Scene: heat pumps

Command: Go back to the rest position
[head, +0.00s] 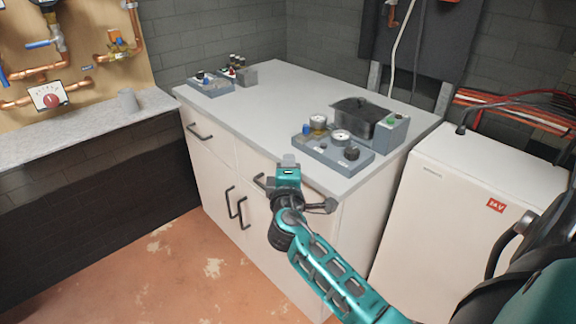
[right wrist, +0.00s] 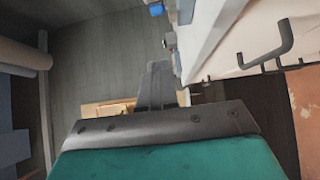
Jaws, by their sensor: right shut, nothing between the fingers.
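My right gripper (head: 289,162) is at the front edge of the white cabinet, near its upper right drawer handle, with my teal arm reaching in from the lower right. It is shut with nothing in it. In the right wrist view the dark closed fingers (right wrist: 158,85) point toward the grey brick wall. I cannot tell whether the gripper touches the cabinet. My left gripper is not in view.
The white cabinet (head: 232,150) carries a right control panel (head: 335,150) with gauges, a black-lidded box (head: 361,112) and a left panel (head: 211,86). A white unit (head: 462,195) stands at the right. A board with copper pipes (head: 80,45) is at the left. The floor in front is clear.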

